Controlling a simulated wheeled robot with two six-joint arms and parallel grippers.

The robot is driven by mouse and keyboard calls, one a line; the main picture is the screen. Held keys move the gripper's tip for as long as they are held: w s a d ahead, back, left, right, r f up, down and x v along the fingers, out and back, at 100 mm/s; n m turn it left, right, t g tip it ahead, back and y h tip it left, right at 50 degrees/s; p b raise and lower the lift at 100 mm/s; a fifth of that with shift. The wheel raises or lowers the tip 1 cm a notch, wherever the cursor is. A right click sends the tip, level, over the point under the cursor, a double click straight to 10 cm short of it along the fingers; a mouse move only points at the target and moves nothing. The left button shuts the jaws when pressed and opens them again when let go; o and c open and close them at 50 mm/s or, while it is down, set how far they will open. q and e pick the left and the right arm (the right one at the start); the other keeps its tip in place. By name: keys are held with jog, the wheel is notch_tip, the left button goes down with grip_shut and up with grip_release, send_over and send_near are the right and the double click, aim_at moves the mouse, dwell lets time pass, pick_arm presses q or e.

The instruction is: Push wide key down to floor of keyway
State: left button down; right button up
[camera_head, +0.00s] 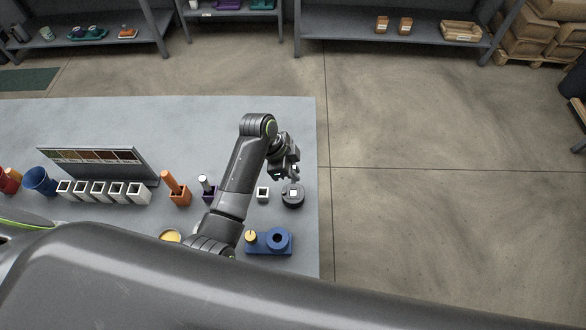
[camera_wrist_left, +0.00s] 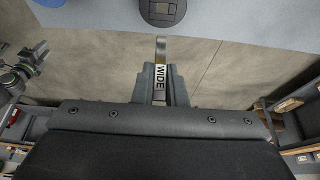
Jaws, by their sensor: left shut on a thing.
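My left gripper (camera_head: 288,172) is beside and above the dark round piece in the head view. In the left wrist view its jaws (camera_wrist_left: 161,85) are shut on a flat metal bar, the wide key (camera_wrist_left: 161,52), with a white label reading WIDE. The dark round piece (camera_head: 292,201) has a pale square on top and stands near the table's right edge. It also shows at the top of the left wrist view (camera_wrist_left: 150,16), partly cut off. The key's far end appears just short of it there. I cannot make out a keyway slot.
A small white square block (camera_head: 263,194) stands just left of the round piece. A blue fixture (camera_head: 277,240) is nearer me. White square cups (camera_head: 100,192), an orange holder (camera_head: 180,198) and a colour-chart panel (camera_head: 98,160) are left. Bare floor lies right of the table.

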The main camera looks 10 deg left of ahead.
aim_at(293, 182)
pick_arm(q)
jog(key=shift+f+b, duration=1.75)
jog(key=shift+f, duration=1.15)
jog(key=shift+p, duration=1)
jog(key=shift+f+b, duration=1.4)
jog(key=shift+f, duration=0.8)
jog(key=c, duration=1.4)
grip_release()
jog(key=shift+a+r, duration=0.1)
jog(key=b+v, duration=0.2)
jog(key=v, duration=1.5)
jog(key=shift+r, duration=0.15)
